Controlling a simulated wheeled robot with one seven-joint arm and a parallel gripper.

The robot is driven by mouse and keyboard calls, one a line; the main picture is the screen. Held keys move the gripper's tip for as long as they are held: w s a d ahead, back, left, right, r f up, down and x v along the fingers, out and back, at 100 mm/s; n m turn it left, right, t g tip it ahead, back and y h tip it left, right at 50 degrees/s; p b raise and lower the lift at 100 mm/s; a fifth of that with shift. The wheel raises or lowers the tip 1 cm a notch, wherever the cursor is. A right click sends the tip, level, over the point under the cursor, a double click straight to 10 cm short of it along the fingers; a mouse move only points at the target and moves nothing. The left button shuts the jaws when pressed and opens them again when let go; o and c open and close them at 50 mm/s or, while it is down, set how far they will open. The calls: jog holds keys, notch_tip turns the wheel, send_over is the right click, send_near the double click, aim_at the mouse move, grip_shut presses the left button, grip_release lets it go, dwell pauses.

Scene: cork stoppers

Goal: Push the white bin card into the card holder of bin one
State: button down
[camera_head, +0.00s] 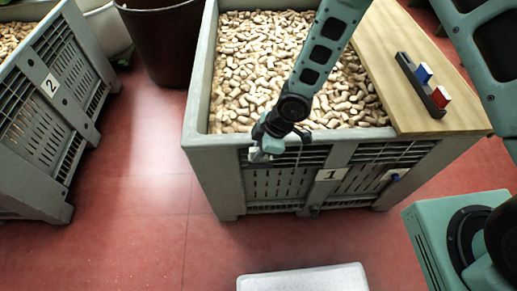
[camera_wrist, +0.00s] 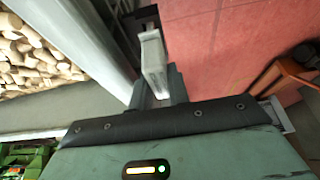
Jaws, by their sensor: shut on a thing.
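Bin one (camera_head: 218,160) is a grey slatted crate full of corks, with a white "1" plate (camera_head: 332,174) on its front. My gripper (camera_head: 262,148) is at the left part of that front, just below the rim. In the wrist view, my gripper (camera_wrist: 160,88) is shut on the white bin card (camera_wrist: 153,55), which stands out beyond the fingers beside the crate wall. A dark piece (camera_wrist: 143,18) is near the card's far end; I cannot tell whether it is the card holder or whether they touch. A small blue and white piece (camera_head: 396,176) is on the front's right side.
A wooden board (camera_head: 430,75) covers the bin's right side and bears a dark rack (camera_head: 420,85) with blue and red blocks. Bin two (camera_head: 35,130) stands left, a dark tub (camera_head: 165,45) behind. A white lid-like thing (camera_head: 303,280) is in front. Red floor between is clear.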

jog(key=shift+f+b, duration=0.7)
jog(key=shift+f, duration=0.25)
dwell(0.3)
jog(key=c, duration=1.3)
grip_release()
jog(key=shift+o, duration=0.2)
jog(key=p+v, duration=0.3)
jog(key=v, duration=1.4)
jog(key=shift+r, duration=0.2)
jog(key=shift+d, duration=0.15)
jog(key=s+d+r+m+h, duration=0.2)
jog(key=s+r+m, duration=0.3)
jog(key=s+r, duration=0.2)
jog(key=s+d+r+m+h, duration=0.1)
jog(key=s+r+m, duration=0.4)
jog(key=s+r, duration=0.3)
jog(key=shift+s+d+h, duration=0.4)
jog(key=shift+s, duration=0.8)
